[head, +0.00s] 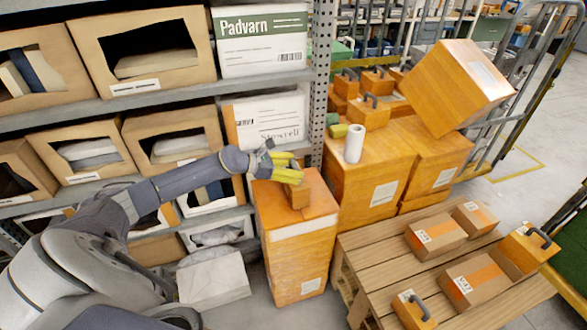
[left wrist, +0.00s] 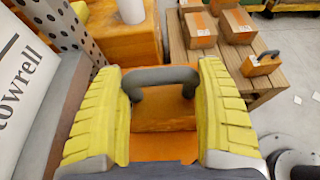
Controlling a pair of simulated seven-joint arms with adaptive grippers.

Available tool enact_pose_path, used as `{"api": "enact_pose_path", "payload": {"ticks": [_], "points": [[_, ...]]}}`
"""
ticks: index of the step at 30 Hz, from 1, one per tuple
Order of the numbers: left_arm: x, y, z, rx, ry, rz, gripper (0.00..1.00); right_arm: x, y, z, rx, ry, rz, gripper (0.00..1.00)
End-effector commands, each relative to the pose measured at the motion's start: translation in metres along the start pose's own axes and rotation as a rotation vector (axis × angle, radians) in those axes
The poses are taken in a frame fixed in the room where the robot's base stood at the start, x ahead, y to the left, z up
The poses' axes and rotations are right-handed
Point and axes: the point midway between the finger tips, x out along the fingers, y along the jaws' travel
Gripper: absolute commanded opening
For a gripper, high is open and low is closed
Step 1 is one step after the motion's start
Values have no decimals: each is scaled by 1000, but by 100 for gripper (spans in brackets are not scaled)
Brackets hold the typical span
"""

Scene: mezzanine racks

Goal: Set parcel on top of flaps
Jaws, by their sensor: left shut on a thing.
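My left gripper (head: 290,174) has yellow ribbed fingers and is shut on a small orange-brown parcel (head: 297,194) with a dark handle. In the left wrist view the grey handle (left wrist: 160,76) arches between the two fingers (left wrist: 163,105), with the parcel's orange body (left wrist: 165,117) below it. The parcel is over the top of a tall orange carton (head: 298,262), near its back edge. I cannot tell whether it touches the top. Separate flaps are hard to make out on the carton's top (head: 272,205). My right gripper is not in view.
A shelf rack with open boxes stands left, its perforated post (head: 320,80) close behind the gripper. Large orange cartons (head: 365,175) with a white roll (head: 354,143) stand right. A wooden pallet (head: 385,262) in front right holds several parcels.

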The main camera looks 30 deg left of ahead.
Motion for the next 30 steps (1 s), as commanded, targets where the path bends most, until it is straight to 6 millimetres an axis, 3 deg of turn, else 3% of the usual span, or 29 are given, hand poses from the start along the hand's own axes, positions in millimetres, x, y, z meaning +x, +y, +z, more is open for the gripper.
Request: {"api": "enact_pose_path", "payload": {"ticks": [9, 10, 15, 26, 30], "points": [[1, 0, -1, 0, -1, 0, 26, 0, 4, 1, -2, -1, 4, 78], [1, 0, -2, 0, 0, 0, 77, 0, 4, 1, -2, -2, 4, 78], [1, 0, -2, 1, 0, 0, 97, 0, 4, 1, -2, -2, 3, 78], [0, 0, 0, 2, 0, 0, 99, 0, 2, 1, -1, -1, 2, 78], [-12, 1, 0, 2, 2, 1, 99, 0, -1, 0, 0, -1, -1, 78]]}}
